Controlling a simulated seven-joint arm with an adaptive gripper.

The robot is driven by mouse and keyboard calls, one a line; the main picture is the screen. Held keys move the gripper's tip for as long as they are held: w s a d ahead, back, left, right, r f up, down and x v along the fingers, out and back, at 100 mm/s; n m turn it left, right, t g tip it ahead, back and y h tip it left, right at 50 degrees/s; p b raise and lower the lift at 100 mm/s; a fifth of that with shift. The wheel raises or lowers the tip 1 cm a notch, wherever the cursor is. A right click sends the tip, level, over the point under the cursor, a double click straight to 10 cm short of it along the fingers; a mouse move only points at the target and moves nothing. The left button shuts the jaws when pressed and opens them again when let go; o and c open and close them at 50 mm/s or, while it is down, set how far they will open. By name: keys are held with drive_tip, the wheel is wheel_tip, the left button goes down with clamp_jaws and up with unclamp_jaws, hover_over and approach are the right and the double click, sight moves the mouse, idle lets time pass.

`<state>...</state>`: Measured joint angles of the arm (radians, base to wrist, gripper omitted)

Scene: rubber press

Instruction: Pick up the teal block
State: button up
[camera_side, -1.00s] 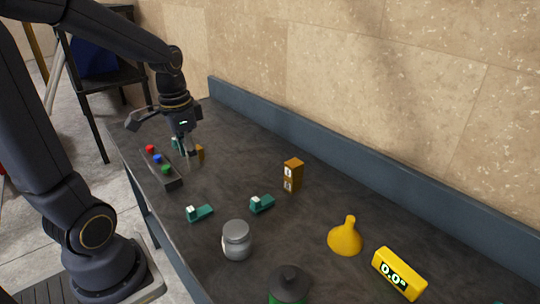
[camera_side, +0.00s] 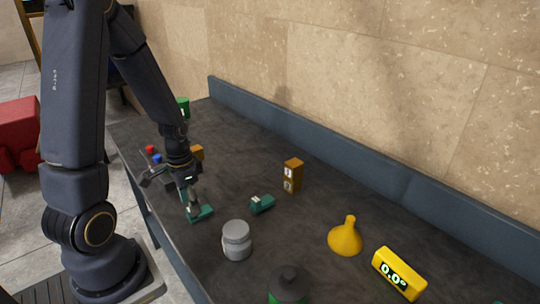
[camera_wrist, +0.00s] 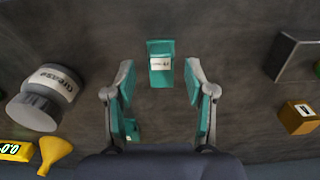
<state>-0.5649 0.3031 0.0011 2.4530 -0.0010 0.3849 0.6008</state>
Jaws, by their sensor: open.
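A teal block (camera_side: 205,214) with a white label lies on the dark bench below my gripper (camera_side: 192,207) in the side view. In the wrist view this teal block (camera_wrist: 160,77) lies just beyond and between the fingertips of my gripper (camera_wrist: 159,72), which are apart with nothing held. Whether the fingertips are level with the block I cannot tell. A second teal block (camera_side: 262,204) lies to the right in the side view. In the wrist view the second block (camera_wrist: 133,134) is mostly hidden behind the left finger.
A grey jar (camera_side: 236,241) stands to the right of my gripper. An orange block (camera_side: 293,175), a yellow funnel (camera_side: 345,238) and a yellow display (camera_side: 399,274) are farther right. Red and blue buttons (camera_side: 153,154) show behind my arm. A dark bottle (camera_side: 288,286) stands at the front edge.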

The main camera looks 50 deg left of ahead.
wheel_tip(320, 180, down, 4)
drive_tip(key=shift+s+r, duration=0.1)
drive_tip(key=shift+r, duration=0.1)
clamp_jaws()
idle(0.4)
